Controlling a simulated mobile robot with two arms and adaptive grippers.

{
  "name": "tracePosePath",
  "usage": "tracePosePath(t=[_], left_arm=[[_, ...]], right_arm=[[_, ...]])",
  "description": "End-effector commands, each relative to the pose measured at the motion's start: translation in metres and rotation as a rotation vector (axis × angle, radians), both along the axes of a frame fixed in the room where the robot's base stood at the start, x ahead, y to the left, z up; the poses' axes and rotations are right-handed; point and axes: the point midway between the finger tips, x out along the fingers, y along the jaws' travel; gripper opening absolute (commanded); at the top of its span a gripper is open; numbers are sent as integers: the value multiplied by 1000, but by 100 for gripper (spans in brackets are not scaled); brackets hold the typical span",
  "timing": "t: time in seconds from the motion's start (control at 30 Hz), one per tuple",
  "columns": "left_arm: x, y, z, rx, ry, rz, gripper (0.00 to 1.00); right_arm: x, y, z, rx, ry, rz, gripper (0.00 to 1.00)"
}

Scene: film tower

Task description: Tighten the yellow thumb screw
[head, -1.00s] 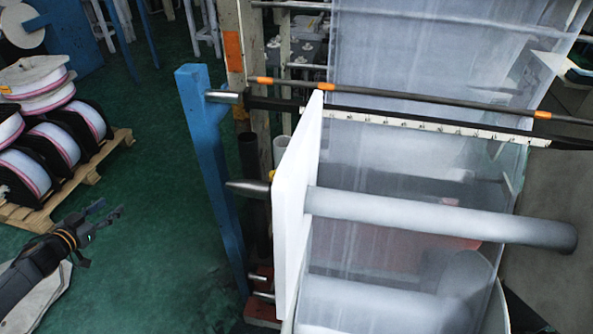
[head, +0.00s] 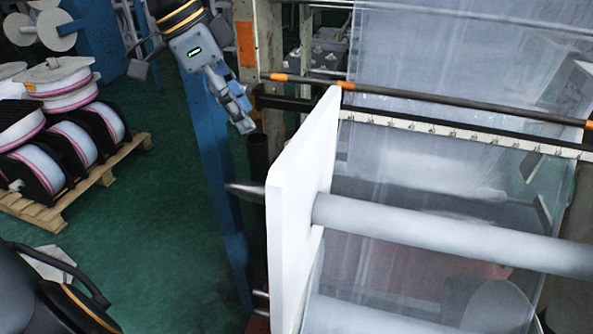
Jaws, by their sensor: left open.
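My left gripper (head: 241,115) is open and empty. It hangs at the upper middle, in front of the blue upright post (head: 222,180), with its fingers pointing down and to the right. It is above and left of the shaft tip (head: 243,190) that sticks out on the left of the white panel (head: 297,205). I cannot make out the yellow thumb screw now; the panel edge covers the spot beside the shaft. My right gripper is not in view.
A grey roller (head: 440,235) runs right from the white panel, with clear film (head: 450,75) above. A dark bar with orange marks (head: 430,97) crosses behind. Film reels (head: 75,145) sit on a wooden pallet (head: 75,192) at left. Green floor between is free.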

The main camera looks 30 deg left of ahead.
Motion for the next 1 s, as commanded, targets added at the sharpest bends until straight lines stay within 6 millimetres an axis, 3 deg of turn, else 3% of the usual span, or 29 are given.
tracePosePath(t=[0.23, 0.7, 1.0], left_arm=[[-1, -6, -16, 24, 24, 11, 48], [21, -33, -99, 20, 23, 10, 48], [29, -40, -125, 20, 18, 11, 48]], right_arm=[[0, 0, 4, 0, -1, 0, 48], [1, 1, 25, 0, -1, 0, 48], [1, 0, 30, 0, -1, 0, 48]])
